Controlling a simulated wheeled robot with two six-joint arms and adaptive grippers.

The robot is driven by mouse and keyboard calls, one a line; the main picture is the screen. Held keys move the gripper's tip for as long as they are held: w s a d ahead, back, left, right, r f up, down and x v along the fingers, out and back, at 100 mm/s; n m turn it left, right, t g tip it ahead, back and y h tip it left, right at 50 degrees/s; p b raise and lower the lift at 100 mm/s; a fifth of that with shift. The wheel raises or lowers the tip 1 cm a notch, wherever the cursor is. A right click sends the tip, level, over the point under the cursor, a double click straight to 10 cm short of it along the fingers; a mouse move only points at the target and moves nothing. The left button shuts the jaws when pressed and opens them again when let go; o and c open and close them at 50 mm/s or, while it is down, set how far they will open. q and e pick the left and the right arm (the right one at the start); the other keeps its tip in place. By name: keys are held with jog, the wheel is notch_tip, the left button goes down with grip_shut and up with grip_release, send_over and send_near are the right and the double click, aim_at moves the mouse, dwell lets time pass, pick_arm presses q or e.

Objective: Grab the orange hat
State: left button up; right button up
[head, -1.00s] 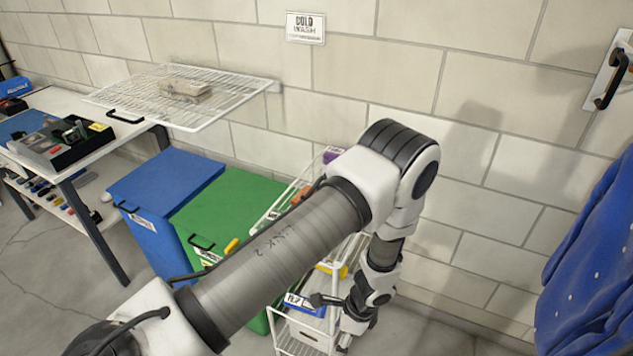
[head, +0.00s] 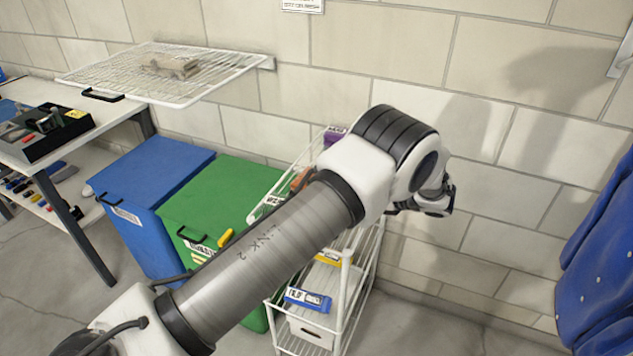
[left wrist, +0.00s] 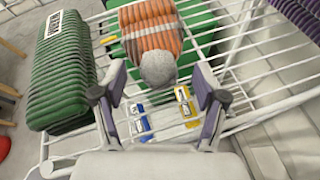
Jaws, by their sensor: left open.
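The orange hat (left wrist: 152,38), knitted with grey stripes and a grey pompom, lies on a white wire shelf in the left wrist view, pompom toward me. My left gripper (left wrist: 160,85) is open, with its two fingers on either side of the pompom's end of the hat. The fingers are apart and nothing is held between them; whether they touch the hat I cannot tell. In the head view a bit of orange (head: 301,180) shows on the rack's top, partly hidden by my arm. My left gripper's fingers cannot be made out there.
A green ribbed item (left wrist: 62,75) with a label lies left of the hat. Below are yellow (left wrist: 187,105) and blue packages (left wrist: 139,122). In the head view, the white rack (head: 347,300) stands beside a green bin (head: 215,205) and the wall.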

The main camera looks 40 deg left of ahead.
pick_arm(q)
jog(key=shift+x, duration=1.1)
jog(key=shift+d+r, duration=0.1)
jog(key=shift+d, duration=0.25)
jog(key=c, duration=0.3)
jog(key=shift+s, duration=0.1)
jog(key=c, duration=1)
jog(key=shift+o, duration=0.2)
